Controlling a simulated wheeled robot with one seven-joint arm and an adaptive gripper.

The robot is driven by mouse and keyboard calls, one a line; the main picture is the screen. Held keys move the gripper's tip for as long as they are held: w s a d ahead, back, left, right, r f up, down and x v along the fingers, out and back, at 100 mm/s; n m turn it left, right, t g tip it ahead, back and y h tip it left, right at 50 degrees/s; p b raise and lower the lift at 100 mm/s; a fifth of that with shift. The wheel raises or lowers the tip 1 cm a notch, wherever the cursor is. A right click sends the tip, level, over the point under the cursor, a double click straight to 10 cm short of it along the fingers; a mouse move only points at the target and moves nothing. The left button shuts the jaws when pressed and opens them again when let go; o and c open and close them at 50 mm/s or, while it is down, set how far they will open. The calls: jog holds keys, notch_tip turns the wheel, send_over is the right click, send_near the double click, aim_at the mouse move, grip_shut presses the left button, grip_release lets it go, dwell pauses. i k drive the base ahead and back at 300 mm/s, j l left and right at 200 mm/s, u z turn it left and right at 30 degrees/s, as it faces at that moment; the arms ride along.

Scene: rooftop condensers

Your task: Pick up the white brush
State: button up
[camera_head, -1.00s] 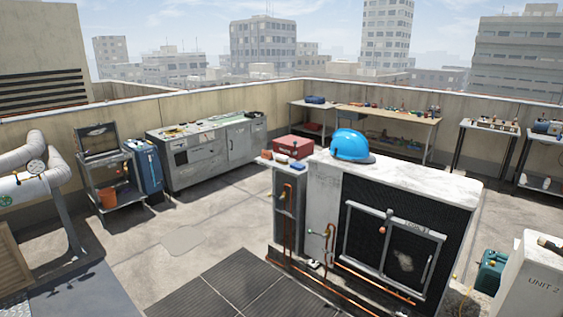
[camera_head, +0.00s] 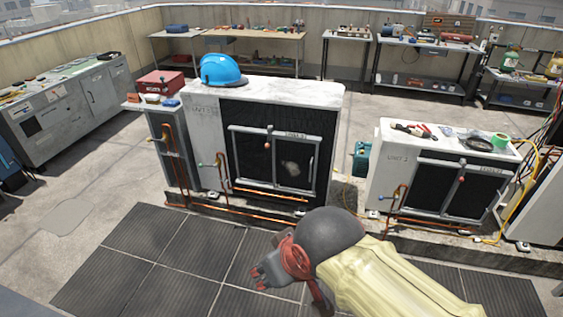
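I cannot make out a white brush in the camera_head view; the small items on the units and benches are too small to tell apart. Unit 2 (camera_head: 384,163) at the right carries hand tools (camera_head: 420,130) with dark and red handles, a dark round item (camera_head: 479,144) and a green roll (camera_head: 500,140). My arm shows at the bottom centre, with what looks like my gripper (camera_head: 262,275) at its left end, above the dark floor mats and apart from both units. Its fingers are not clear enough to show whether they are open.
The nearer condenser unit (camera_head: 300,92) bears a blue hard hat (camera_head: 218,70). A red box (camera_head: 160,83) stands beside it. Workbenches (camera_head: 270,34) with many small items line the back wall. A grey cabinet (camera_head: 75,115) stands left. A yellow hose (camera_head: 535,165) hangs at right.

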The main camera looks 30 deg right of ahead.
aim_at(152, 99)
jog(key=i+u, duration=0.1)
jog(key=i, duration=1.15)
jog(key=i+u, duration=0.15)
jog(key=i, duration=0.5)
jog(key=i+u, duration=0.1)
jog(key=i, duration=0.5)
jog(key=i+l, duration=0.2)
jog(key=i, duration=0.45)
jog(key=i+l+u, duration=0.15)
jog(key=i, duration=0.45)
jog(key=i+l+u, duration=0.2)
jog(key=i, duration=0.15)
jog(key=i+l+u, duration=0.2)
jog(key=i, duration=0.2)
jog(key=j, duration=0.1)
